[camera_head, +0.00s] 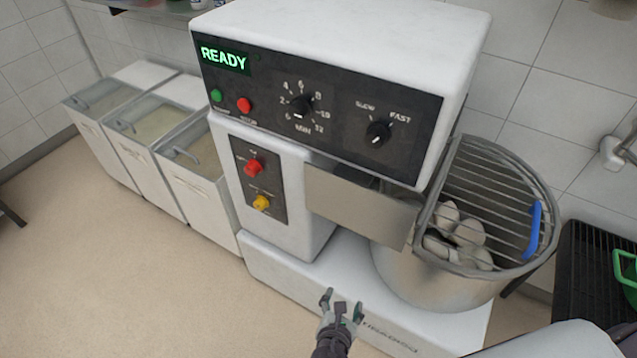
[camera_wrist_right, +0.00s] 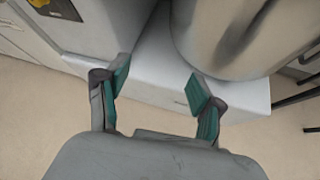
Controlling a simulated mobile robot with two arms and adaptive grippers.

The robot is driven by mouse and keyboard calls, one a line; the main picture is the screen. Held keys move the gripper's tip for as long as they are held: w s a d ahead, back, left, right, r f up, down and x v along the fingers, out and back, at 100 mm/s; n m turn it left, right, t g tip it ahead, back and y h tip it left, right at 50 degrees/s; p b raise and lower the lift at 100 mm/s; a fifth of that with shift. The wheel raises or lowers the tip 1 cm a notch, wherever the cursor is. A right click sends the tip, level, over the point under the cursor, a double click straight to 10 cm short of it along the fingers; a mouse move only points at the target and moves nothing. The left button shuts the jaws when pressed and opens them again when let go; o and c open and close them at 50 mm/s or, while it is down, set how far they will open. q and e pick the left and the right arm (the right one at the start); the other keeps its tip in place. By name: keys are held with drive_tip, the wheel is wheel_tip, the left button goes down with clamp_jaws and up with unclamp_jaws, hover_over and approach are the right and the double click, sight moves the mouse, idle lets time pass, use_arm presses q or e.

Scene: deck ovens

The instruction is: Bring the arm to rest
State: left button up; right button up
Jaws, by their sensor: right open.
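My right gripper (camera_head: 341,305) is low in front of the white base of a dough mixer (camera_head: 345,30). It is open and empty, with its two teal-padded fingers apart. In the right wrist view the open fingers (camera_wrist_right: 158,92) point at the mixer's base, with nothing between them. Whether they touch the base I cannot tell. My left gripper is not in view.
The mixer's steel bowl (camera_head: 440,280) has a wire guard with a blue handle (camera_head: 534,228); pale lumps lie inside. Its display (camera_head: 224,57) reads READY. Several lidded bins (camera_head: 150,165) stand left. A dark rack (camera_head: 590,275) is right. The floor (camera_head: 110,290) is clear at front left.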

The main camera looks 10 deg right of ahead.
drive_tip(key=s+d+f+m+g+y, duration=0.25)
drive_tip(key=s+f+m, duration=0.3)
drive_tip(key=f, duration=0.55)
drive_tip(key=s+d+f+m+g+y, duration=0.1)
drive_tip(key=s+f+m+g, duration=0.25)
drive_tip(key=s+f, duration=0.55)
drive_tip(key=s+d+f+m+g+y, duration=0.1)
drive_tip(key=s+d+f+m, duration=0.2)
drive_tip(key=s+f+m, duration=0.2)
drive_tip(key=s+d+f+m+g+y, duration=0.1)
drive_tip(key=s+d+f+m+g, duration=0.1)
drive_tip(key=s+f+m, duration=0.4)
drive_tip(key=s+d+m, duration=0.1)
drive_tip(key=s+m, duration=0.3)
drive_tip(key=shift+f+m, duration=0.3)
drive_tip(key=shift+m, duration=0.1)
